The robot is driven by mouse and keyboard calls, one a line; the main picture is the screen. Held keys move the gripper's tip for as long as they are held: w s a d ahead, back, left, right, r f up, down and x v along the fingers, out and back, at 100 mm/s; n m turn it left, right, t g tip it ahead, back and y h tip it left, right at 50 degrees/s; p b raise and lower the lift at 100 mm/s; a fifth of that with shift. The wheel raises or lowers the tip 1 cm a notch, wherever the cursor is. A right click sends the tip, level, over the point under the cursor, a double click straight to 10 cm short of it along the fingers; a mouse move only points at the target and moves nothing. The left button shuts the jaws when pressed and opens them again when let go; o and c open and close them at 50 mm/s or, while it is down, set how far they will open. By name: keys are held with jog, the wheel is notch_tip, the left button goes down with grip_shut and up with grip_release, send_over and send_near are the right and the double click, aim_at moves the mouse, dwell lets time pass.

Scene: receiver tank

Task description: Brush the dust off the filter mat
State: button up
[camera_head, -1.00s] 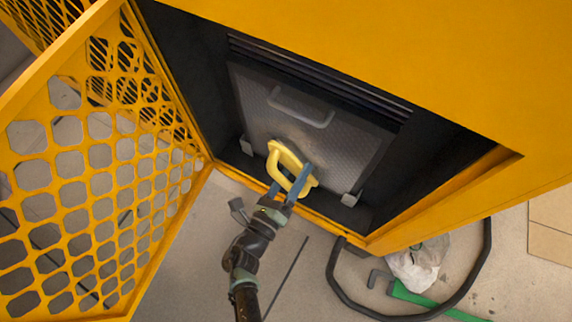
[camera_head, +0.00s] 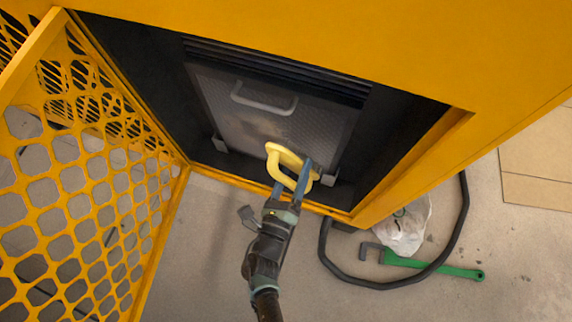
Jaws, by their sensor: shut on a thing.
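The filter mat (camera_head: 228,92) is a grey textured panel with a grey handle near its top, set inside the yellow cabinet. My gripper (camera_head: 292,186) is shut on the yellow handle of a brush (camera_head: 279,154) at the mat's lower right. The brush's bristles are hidden behind its handle, so I cannot tell whether they touch the mat.
A perforated yellow door (camera_head: 75,185) stands open at left. The cabinet frame (camera_head: 400,175) borders the opening at right. On the floor at right lie a black hose (camera_head: 463,215), a whitish bag (camera_head: 403,232) and a green-handled wrench (camera_head: 440,267).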

jog(key=shift+s+d, duration=0.3)
jog(key=shift+d, duration=0.5)
jog(key=shift+s+d, duration=0.25)
jog(key=shift+d, duration=0.55)
jog(key=shift+s+d, duration=0.1)
jog(key=shift+d, duration=0.2)
jog(key=shift+c, duration=0.7)
jog(key=shift+d, duration=0.2)
grip_shut()
jog(key=shift+s+d+r+p, duration=0.15)
jog(key=shift+s+r+p, duration=0.05)
jog(key=shift+r+p, duration=1.1)
jog(key=w+a, duration=0.4)
jog(key=a, duration=0.6)
